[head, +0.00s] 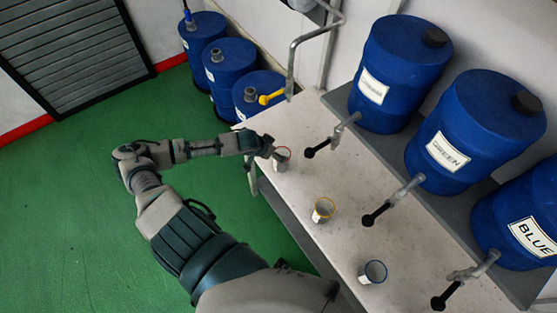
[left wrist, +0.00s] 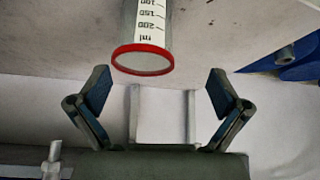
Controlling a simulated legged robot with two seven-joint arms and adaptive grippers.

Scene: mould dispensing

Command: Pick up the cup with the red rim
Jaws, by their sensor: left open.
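The cup with the red rim (head: 281,164) stands on the pale table at its far end, partly hidden by my left gripper (head: 272,151). In the left wrist view the clear cup (left wrist: 150,28) shows its red rim and a printed millilitre scale. My left gripper (left wrist: 158,82) is open there. The cup lies just beyond the fingertips, nearer the left finger, and nothing is between the fingers. A cup with a yellow rim (head: 322,212) and a cup with a blue rim (head: 372,273) stand farther along the table. My right gripper is not in view.
Blue drums (head: 398,75) stand on a grey shelf behind the table (head: 345,180). Taps with black handles (head: 376,215) reach over the table, and a tap with a yellow handle (head: 272,97) is near its far end. More blue drums (head: 228,67) stand on the green floor.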

